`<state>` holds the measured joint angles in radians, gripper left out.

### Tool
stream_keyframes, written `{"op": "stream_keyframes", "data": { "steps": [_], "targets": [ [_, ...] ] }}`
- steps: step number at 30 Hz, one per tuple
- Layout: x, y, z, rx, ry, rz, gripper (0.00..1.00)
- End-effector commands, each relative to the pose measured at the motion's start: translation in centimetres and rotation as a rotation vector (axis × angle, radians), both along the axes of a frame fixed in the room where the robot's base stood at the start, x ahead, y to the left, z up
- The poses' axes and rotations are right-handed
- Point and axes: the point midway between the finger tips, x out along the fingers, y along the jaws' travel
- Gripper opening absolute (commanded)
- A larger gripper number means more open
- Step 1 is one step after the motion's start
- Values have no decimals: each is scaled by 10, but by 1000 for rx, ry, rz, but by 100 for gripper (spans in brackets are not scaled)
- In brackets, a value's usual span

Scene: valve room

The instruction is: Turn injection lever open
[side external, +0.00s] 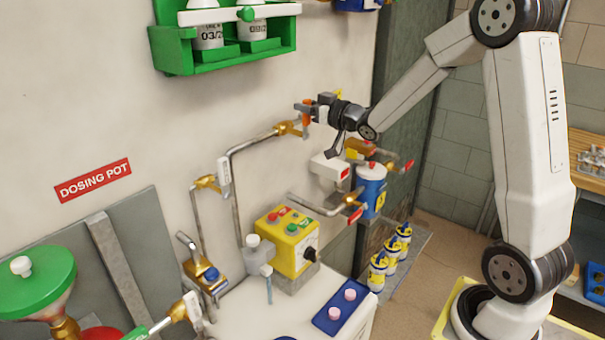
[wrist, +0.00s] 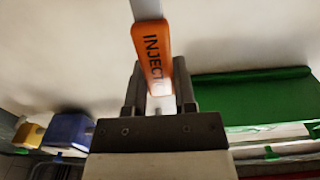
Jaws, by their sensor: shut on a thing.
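The injection lever has an orange handle marked "INJECT", its last letters hidden by my gripper. In the wrist view the handle (wrist: 152,45) runs from a pale metal bar down between my fingers. My gripper (wrist: 159,85) is shut on the handle, with one finger on each side. In the side view my gripper (side external: 314,108) is at the wall, by the brass valve (side external: 290,128) on the grey pipe. A bit of the orange handle (side external: 306,118) shows there beside the fingers. The exact angle of the lever is hard to tell.
A green rack (side external: 225,45) with white bottles hangs on the wall to the upper left. Below are a blue canister (side external: 371,190), red-handled valves (side external: 356,215) and a yellow button box (side external: 287,240). A grey pillar (side external: 400,110) stands behind my arm.

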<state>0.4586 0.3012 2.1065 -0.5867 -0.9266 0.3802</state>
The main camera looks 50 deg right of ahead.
Motion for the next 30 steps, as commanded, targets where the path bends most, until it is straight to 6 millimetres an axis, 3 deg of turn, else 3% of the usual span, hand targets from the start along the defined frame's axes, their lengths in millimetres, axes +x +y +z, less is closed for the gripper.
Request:
{"op": "stream_keyframes", "data": {
  "steps": [20, 30],
  "targets": [
    [0, 0, -1, 5, 1, 1, 0],
    [-1, -8, -2, 98, 2, -1, 0]
  ]
}}
